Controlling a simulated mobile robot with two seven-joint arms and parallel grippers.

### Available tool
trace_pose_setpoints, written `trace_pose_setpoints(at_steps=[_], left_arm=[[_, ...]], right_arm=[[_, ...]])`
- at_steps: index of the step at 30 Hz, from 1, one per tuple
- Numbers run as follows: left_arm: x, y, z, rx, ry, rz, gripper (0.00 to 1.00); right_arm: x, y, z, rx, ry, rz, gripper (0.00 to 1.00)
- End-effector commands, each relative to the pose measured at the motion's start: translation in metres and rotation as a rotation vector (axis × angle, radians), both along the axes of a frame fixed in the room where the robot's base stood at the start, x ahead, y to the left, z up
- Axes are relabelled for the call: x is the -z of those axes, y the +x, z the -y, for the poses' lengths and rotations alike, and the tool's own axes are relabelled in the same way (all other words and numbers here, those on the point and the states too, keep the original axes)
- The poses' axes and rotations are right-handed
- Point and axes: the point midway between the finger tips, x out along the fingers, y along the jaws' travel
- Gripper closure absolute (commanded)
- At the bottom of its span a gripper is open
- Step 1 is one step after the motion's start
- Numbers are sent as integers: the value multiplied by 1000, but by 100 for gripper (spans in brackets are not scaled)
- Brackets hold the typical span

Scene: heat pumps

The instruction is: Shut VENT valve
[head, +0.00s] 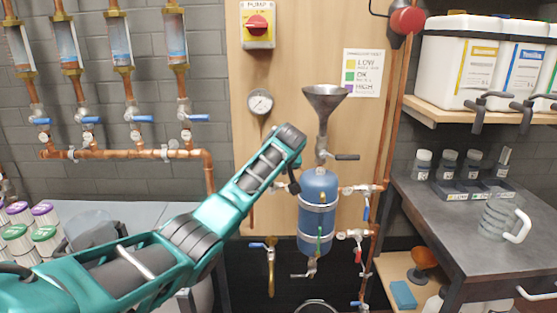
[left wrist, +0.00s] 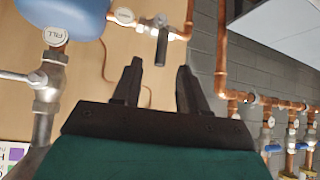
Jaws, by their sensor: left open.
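In the left wrist view, which is turned upside down, a small valve with a dark lever (left wrist: 162,48) sits on a short side pipe between the blue vessel (left wrist: 62,18) and a copper pipe. Its round white tag (left wrist: 124,16) is too small to read, so I cannot confirm it says VENT. The lever appears to lie across its pipe. My left gripper (left wrist: 158,78) is open and empty, with the lever just beyond and between its fingertips, apparently apart. My right gripper is not in view.
The FILL valve (left wrist: 48,92) and funnel (head: 324,97) stand above the vessel. A copper pipe (left wrist: 222,60) runs close beside my gripper in the wrist view. A gauge (head: 260,101) is on the board. A workbench (head: 450,225) stands at the right.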

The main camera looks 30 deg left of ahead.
Motion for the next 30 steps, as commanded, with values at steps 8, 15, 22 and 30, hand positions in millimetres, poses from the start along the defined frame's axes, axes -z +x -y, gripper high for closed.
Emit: trace_pose_setpoints(at_steps=[8,15,22,30], left_arm=[[-27,-18,18,1,-1,3,57],[-34,-25,24,1,0,1,57],[-35,-25,24,1,-1,0,57],[-34,-25,24,2,-1,0,57]], right_arm=[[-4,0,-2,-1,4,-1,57],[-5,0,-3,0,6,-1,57],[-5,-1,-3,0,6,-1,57],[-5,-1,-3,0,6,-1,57]])
